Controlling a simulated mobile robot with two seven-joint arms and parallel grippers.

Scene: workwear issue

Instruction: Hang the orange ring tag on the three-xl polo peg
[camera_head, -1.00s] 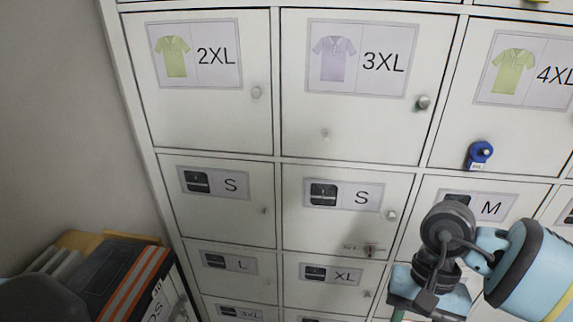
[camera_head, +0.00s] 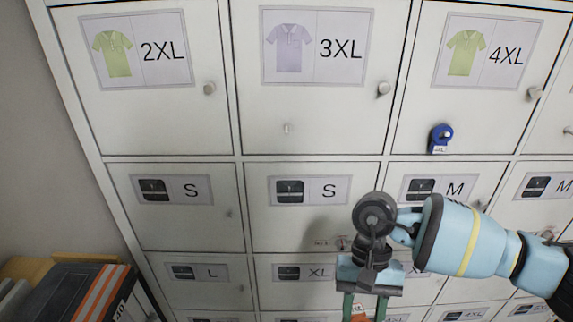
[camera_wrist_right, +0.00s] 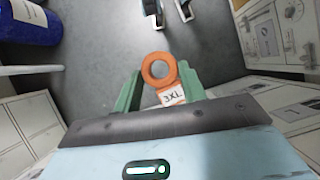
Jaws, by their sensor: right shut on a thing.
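The orange ring tag (camera_wrist_right: 160,70) is held in my right gripper (camera_wrist_right: 160,84), its ring standing out past the green fingertips. Its white label reads 3XL. In the head view my right gripper (camera_head: 365,309) points down low in the picture, with a bit of orange between its fingers. The three-xl polo door (camera_head: 310,112) carries a lilac polo card. Its small peg (camera_head: 287,128) is bare, on the lower part of the door, above and left of my right gripper. My left gripper is out of view.
A blue tag (camera_head: 440,138) hangs on the 4XL polo door's peg. The 3XL door has a round knob (camera_head: 383,88) at its right edge. Lower doors carry small dark cards. A dark box with orange stripes (camera_head: 88,292) stands at lower left.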

